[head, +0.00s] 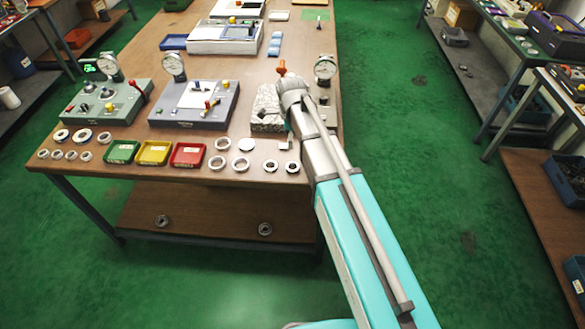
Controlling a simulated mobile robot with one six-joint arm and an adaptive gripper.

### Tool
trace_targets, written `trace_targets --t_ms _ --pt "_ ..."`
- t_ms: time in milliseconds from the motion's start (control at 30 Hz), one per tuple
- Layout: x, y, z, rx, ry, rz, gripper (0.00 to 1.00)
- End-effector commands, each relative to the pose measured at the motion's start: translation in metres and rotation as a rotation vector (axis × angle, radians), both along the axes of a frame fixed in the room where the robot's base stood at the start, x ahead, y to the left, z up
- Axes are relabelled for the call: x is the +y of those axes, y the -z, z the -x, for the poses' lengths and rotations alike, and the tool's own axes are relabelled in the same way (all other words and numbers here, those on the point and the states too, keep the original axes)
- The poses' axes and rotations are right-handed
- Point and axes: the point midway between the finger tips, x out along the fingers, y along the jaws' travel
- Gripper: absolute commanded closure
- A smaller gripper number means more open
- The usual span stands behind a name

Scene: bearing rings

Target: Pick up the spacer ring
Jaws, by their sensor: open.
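Several metal rings lie flat on the wooden table (200,180); I cannot tell which is the spacer ring. At the front right are a pale disc-like ring (247,144), a ring left of it (223,137), and a front row with a wide ring (217,156), another ring (233,164) and two dark-centred rings (265,166) (287,167). More rings (63,129) (43,149) lie at the front left. My gripper (289,130) is small and mostly hidden by my wrist, over the table's right part, above and behind the front-right rings. No ring shows in it.
Green (122,152), yellow (154,153) and red (187,154) trays stand along the front. Gauge stations (105,102) (190,115) and a granite block (266,122) stand behind. Two rings (161,221) (265,229) lie on the lower shelf (200,215).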

Motion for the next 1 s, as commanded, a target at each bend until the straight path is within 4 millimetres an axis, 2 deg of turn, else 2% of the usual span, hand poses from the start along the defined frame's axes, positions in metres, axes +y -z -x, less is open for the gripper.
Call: trace_targets --t_ms 1000 --pt "0.0 0.075 0.0 0.0 -0.001 0.0 0.0"
